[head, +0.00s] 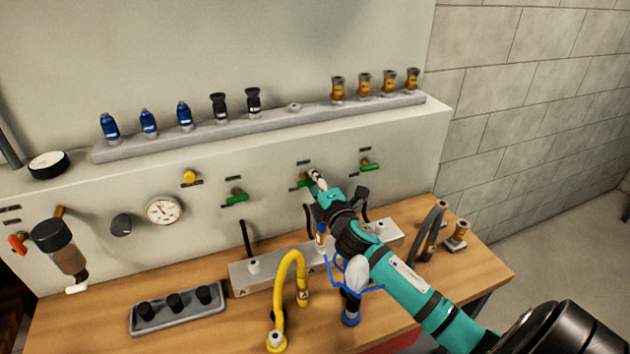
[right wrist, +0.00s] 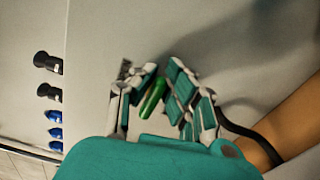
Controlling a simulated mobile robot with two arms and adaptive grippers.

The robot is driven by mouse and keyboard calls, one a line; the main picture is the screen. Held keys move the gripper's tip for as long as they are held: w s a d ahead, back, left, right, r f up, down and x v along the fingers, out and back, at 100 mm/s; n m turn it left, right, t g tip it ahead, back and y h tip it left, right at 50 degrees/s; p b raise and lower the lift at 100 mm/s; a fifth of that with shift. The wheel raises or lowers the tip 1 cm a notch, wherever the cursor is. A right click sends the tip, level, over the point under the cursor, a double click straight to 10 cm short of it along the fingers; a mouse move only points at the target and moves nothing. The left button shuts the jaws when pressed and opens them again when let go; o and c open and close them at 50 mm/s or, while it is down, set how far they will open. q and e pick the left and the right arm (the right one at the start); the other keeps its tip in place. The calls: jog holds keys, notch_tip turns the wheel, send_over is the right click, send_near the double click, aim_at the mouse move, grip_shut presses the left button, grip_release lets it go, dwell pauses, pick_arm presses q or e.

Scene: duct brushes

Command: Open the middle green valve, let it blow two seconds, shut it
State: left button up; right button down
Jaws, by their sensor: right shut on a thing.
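Three green valves stick out of the pale panel: a left one (head: 237,198), the middle green valve (head: 304,183) and a right one (head: 370,167). My right gripper (head: 316,181) is at the middle valve, and its fingers are closed around the green handle. In the right wrist view the green handle (right wrist: 152,98) lies between the two fingers (right wrist: 150,95) of my right gripper. The gripper covers part of the handle in the head view, so its exact turn is hard to read. My left gripper does not show.
A round gauge (head: 164,210) and a yellow knob (head: 189,177) sit left on the panel. A ledge (head: 290,116) above holds blue, black and brass fittings. A yellow hose (head: 292,262) and a grey tray (head: 178,321) are on the wooden table, below my right arm's left side.

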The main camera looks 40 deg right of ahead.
jog(key=shift+r+m, duration=0.25)
jog(key=shift+m, duration=0.45)
jog(key=shift+m, duration=0.3)
jog(key=c, duration=1.3)
grip_release()
jog(key=shift+c, duration=0.2)
jog(key=shift+f, duration=0.15)
jog(key=v, duration=1.2)
jog(key=shift+s, duration=0.1)
